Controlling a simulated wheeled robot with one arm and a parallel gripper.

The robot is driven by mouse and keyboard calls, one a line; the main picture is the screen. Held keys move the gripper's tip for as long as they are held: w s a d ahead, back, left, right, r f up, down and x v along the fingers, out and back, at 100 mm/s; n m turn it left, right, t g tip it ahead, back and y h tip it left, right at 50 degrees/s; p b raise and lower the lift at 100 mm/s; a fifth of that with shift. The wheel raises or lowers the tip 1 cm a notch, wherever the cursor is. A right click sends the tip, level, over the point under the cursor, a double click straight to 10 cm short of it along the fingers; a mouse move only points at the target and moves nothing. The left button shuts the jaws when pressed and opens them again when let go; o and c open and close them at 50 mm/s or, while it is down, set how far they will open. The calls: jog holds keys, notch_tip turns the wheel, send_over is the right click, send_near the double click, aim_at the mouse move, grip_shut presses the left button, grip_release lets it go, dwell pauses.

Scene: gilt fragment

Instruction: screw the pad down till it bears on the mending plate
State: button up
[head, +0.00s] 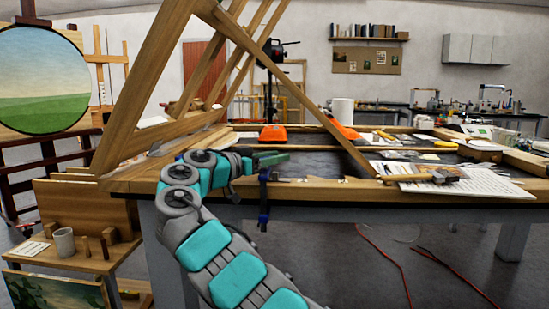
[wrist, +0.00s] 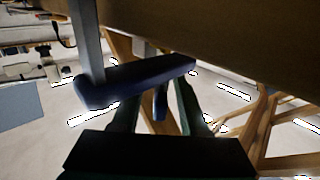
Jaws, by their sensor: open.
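A clamp with dark blue parts and a grey bar (head: 264,190) hangs at the front edge of the bench. In the wrist view its grey bar (wrist: 86,42) meets a dark blue arm (wrist: 140,80), with a short blue handle (wrist: 160,103) beside it. My gripper (head: 272,158) is at the bench edge by the clamp. In the wrist view my gripper (wrist: 158,92) is open, its dark green fingers apart on either side of the handle. I cannot tell whether they touch it. I cannot make out the pad or the mending plate; the clamp's contact point is hidden.
The wooden bench edge (wrist: 230,35) runs close above the clamp in the wrist view. A slanting timber frame (head: 135,100) rises at the left. A hammer (head: 425,177) and papers (head: 480,185) lie at the right. Red cables (head: 390,262) lie on the floor.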

jog(key=v, duration=0.7)
jog(key=shift+s+a, duration=0.25)
jog(key=shift+a, duration=0.05)
jog(key=shift+r, duration=0.1)
